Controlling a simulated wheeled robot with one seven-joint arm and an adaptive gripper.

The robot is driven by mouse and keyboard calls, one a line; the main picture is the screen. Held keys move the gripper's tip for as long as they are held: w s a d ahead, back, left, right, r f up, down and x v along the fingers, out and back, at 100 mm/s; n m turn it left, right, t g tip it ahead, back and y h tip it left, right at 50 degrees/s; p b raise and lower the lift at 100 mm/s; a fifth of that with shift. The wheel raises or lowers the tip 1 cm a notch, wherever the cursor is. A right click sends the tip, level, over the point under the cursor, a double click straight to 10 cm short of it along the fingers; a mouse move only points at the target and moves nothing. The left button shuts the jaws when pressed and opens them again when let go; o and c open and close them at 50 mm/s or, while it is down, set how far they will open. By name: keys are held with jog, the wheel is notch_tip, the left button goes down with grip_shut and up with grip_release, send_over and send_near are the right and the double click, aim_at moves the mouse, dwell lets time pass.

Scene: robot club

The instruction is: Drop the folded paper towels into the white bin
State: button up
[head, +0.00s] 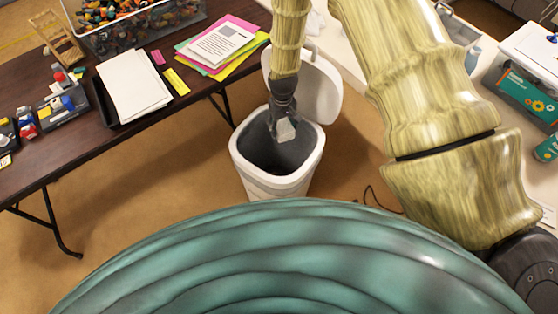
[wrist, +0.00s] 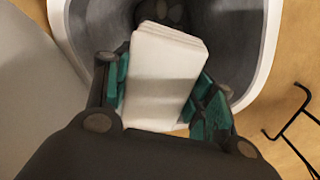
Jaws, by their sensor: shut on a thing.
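The white bin (head: 277,183) stands on the floor beside the dark table, with its lid raised behind it and its grey inside showing. My gripper (head: 284,128) points down over the bin's opening. It is shut on the folded paper towels (head: 286,131), a small white stack. In the wrist view the towels (wrist: 162,75) sit between the two green-padded fingers, over the bin's opening. The bin's rim (wrist: 262,62) shows around them. The bin's bottom is partly hidden by the towels and fingers.
A dark table (head: 118,134) at left holds a black tray with white paper (head: 134,85), coloured sheets (head: 215,47) and a crate of small parts (head: 130,25). A light table with boxes is at right. A thin black wire (head: 372,196) lies on the floor by the bin.

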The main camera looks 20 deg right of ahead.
jog(key=shift+f+b, duration=1.8)
jog(key=shift+f, duration=1.05)
jog(key=o, duration=1.1)
notch_tip(320, 180, up, 12)
jog(key=shift+a, duration=0.1)
